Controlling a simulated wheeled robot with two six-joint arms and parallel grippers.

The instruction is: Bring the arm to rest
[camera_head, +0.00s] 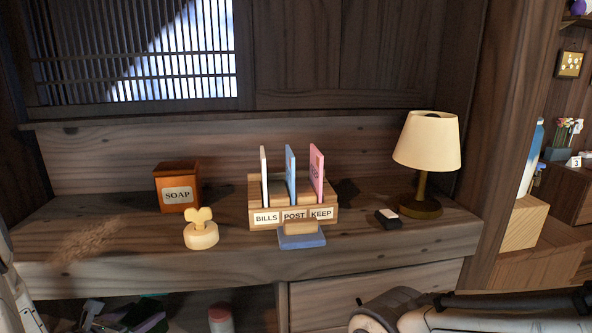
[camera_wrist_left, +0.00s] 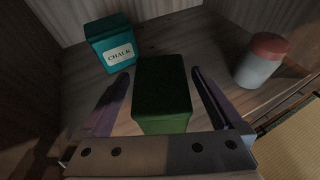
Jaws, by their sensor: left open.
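My left gripper (camera_head: 121,314) is low at the bottom left of the head view, in the open space under the shelf top. In the left wrist view its two purple fingers (camera_wrist_left: 160,78) are spread open. A dark green box (camera_wrist_left: 162,88) shows between them, with a visible gap on each side. My left arm enters at the left edge of the head view. My right arm's links (camera_head: 450,312) cross the bottom right; the right gripper cannot be made out.
A teal CHALK box (camera_wrist_left: 110,45) and a red-lidded jar (camera_wrist_left: 262,60) stand near the green box.

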